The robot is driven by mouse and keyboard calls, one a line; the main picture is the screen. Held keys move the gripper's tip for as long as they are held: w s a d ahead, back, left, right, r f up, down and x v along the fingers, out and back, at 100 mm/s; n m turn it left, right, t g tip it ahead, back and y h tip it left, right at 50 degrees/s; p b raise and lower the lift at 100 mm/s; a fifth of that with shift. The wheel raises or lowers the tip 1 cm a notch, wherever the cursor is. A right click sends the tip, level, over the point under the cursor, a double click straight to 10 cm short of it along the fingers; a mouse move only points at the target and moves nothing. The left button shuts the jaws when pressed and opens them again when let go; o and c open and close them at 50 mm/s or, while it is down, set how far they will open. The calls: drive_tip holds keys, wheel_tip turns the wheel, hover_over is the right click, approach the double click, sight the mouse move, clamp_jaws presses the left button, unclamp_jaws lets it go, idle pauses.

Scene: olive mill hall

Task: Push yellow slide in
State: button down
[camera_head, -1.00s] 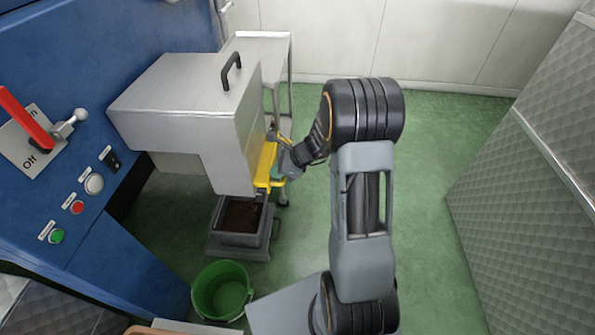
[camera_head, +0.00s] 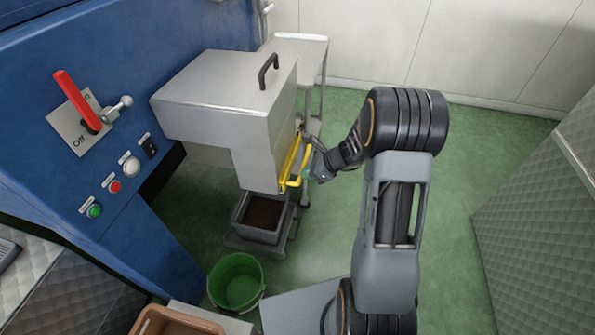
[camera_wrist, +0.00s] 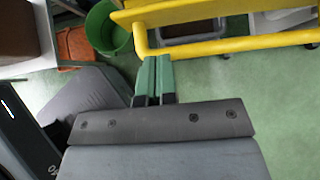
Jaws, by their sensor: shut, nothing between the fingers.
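The yellow slide (camera_head: 289,160) sits in the right side of the grey metal housing (camera_head: 225,105). Its bar handle (camera_head: 306,160) stands out on the right. In the wrist view the slide's yellow edge (camera_wrist: 200,10) and its handle bar (camera_wrist: 240,46) cross the top. My gripper (camera_head: 311,174) is shut and empty at the near end of the handle. In the wrist view its green fingertips (camera_wrist: 154,60) lie side by side just below the left end of the bar. I cannot tell whether they touch it.
A grey bin of dark material (camera_head: 264,214) stands under the housing. A green bucket (camera_head: 237,283) stands in front of it. A blue panel (camera_head: 60,130) with a red lever (camera_head: 76,100) is at left. A quilted metal wall (camera_head: 540,210) is at right. Green floor is free between.

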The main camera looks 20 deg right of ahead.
drive_tip(key=p+v, duration=0.2)
drive_tip(key=v, duration=0.7)
drive_tip(key=shift+r, duration=0.25)
drive_tip(key=shift+d, duration=0.1)
